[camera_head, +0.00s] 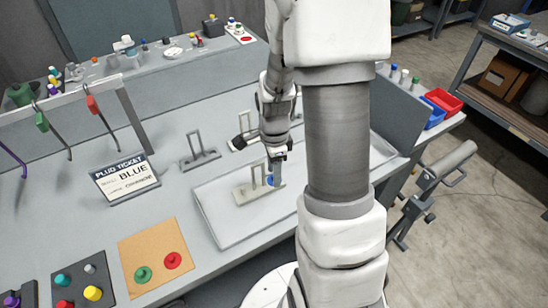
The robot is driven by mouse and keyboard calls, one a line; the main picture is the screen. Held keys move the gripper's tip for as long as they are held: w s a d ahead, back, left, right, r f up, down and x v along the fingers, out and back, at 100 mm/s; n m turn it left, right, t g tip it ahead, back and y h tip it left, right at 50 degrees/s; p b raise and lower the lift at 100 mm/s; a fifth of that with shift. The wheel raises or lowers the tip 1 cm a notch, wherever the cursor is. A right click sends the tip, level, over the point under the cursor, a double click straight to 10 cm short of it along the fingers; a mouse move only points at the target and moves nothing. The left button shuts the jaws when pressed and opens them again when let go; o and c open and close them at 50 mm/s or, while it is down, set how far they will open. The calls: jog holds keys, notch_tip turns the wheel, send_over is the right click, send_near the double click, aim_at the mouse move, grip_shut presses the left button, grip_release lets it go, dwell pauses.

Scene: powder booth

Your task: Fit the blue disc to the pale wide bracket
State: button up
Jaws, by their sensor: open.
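The pale wide bracket (246,195) stands on a light grey board (225,228) in the middle of the bench. It has a flat base and an upright loop. The blue disc (270,181) shows as a small patch at the right part of this bracket, just below my gripper (275,170). My gripper points down over the bracket and is open. The fingers are small in this view and partly cover the disc. I cannot tell whether the disc is seated in the bracket or touches a finger.
A tan mat (143,252) holds a green and a red disc. A rack with hanging hooks (133,115) stands at the left.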

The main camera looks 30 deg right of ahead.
notch_tip(320, 180, up, 17)
jog(key=p, duration=0.1)
dwell(0.3)
jog(key=shift+r, duration=0.1)
dwell(0.4)
jog(key=s+a+r+n+t, duration=0.2)
jog(key=s+a+r+n, duration=0.2)
jog(key=n, duration=0.6)
jog(key=s+a+r+n+t, duration=0.3)
jog(key=s+a+r+n, duration=0.2)
jog(key=s+n, duration=0.3)
jog(key=a+n, duration=0.1)
jog(key=n, duration=0.1)
jog(key=shift+s+a+n+t, duration=0.2)
jog(key=shift+a+n+t, duration=0.1)
jog(key=shift+a+n, duration=0.1)
